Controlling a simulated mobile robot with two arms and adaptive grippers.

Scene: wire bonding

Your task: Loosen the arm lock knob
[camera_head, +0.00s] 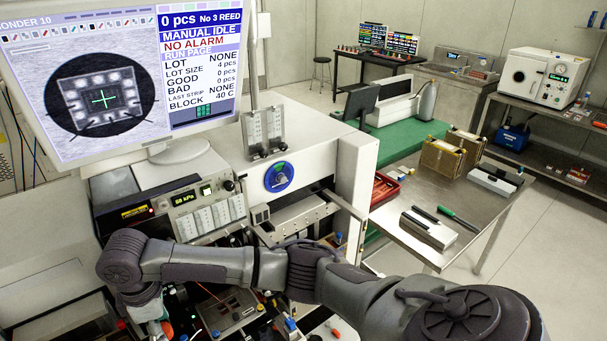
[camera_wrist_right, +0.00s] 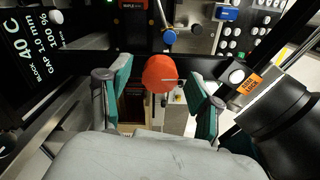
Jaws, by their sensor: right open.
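In the right wrist view, a round red knob (camera_wrist_right: 159,73) with a thin pale line on its face lies between the fingertips of my right gripper (camera_wrist_right: 162,88). The teal-padded fingers are open, one on each side, with visible gaps to the knob. An orange label (camera_wrist_right: 250,83) reading "ARM LOCK" sits to the right, by a small white knob (camera_wrist_right: 236,76) and a large black cylinder. In the head view my right arm crosses the front of the bonder, and its gripper is mostly hidden at the lower left edge. My left gripper is not in view.
A blue ball-ended lever (camera_wrist_right: 169,37) stands just beyond the red knob. A monitor (camera_head: 120,75) overhangs the bonder at left in the head view. A control panel (camera_head: 230,312) lies below my arm. A steel table (camera_head: 470,205) with parts stands at right.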

